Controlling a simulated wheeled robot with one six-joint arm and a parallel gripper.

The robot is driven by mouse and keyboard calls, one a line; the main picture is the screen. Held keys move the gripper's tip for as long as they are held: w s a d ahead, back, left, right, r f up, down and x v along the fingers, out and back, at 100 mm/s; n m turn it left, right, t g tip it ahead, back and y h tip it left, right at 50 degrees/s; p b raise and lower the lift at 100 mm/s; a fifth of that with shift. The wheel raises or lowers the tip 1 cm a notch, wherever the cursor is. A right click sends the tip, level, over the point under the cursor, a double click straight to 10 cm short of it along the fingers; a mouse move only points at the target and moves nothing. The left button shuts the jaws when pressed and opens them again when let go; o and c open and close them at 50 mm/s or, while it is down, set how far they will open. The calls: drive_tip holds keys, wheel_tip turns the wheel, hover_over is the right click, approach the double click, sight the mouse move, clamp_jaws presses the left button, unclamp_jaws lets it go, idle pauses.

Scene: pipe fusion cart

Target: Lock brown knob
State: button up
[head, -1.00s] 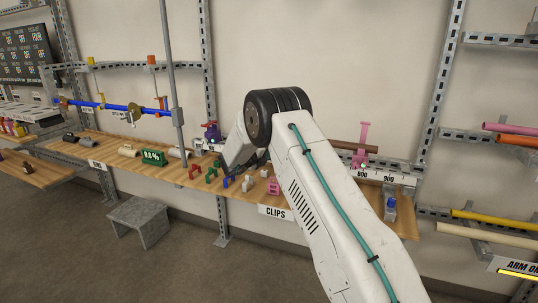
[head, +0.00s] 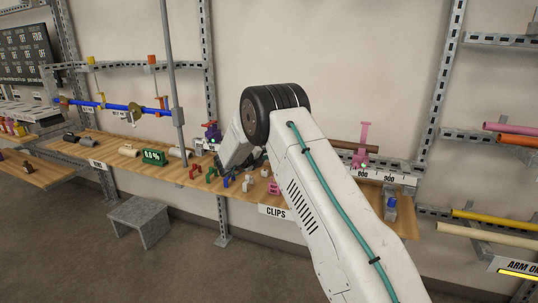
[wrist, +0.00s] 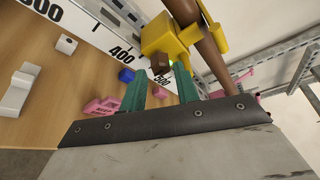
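In the wrist view, a small brown knob (wrist: 160,63) sits at the side of a yellow clamp block (wrist: 165,38). A brown pipe (wrist: 210,52) runs past the clamp. My gripper (wrist: 158,71) has two green fingers, spread apart and empty. The brown knob lies just ahead of the gap between the fingertips; I cannot tell whether either finger touches it. In the head view my arm hides the gripper, the knob and the yellow clamp. Part of the brown pipe (head: 362,145) shows to the right of the arm.
A blue piece (wrist: 126,75) and a pink clip (wrist: 102,106) are close to the left finger. A white ruler strip (wrist: 85,25) runs along the wooden bench (wrist: 45,85). In the head view, a pink stand (head: 361,146) rises right of my arm.

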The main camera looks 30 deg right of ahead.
drive_tip(key=v, duration=0.6)
idle(0.3)
